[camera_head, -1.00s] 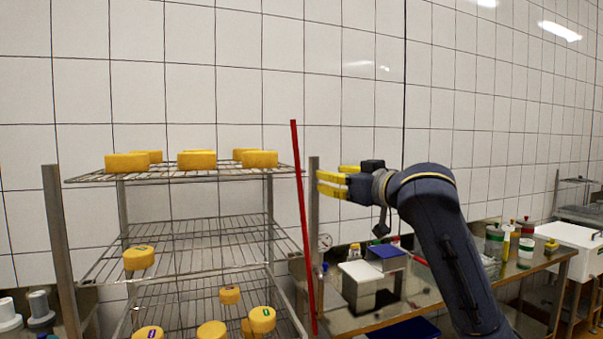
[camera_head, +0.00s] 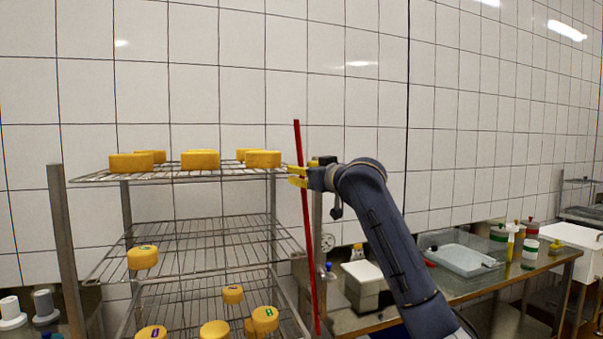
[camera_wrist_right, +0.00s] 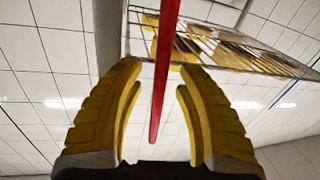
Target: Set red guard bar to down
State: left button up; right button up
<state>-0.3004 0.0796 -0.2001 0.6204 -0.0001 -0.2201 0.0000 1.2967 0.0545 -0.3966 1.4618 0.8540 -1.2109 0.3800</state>
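The red guard bar (camera_head: 307,230) stands nearly upright, leaning slightly left at its top, along the right front side of the wire rack (camera_head: 205,226). My right gripper (camera_head: 297,176) is at the bar's upper part, about level with the top shelf, with its yellow fingers pointing left. In the right wrist view, the red bar (camera_wrist_right: 165,50) runs between the two open yellow fingers, with a gap on each side. Whether the bar is fully inside the finger span in depth is hard to tell. My left gripper is not in view.
Yellow cheeses (camera_head: 200,160) sit on the rack's shelves. A grey post (camera_head: 316,250) stands just right of the bar. A steel table (camera_head: 470,287) with a white box, tray and bottles is at the right. The tiled wall is behind.

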jog(key=shift+w+a, duration=0.25)
jog(key=shift+w, duration=0.1)
grip_shut()
dwell(0.5)
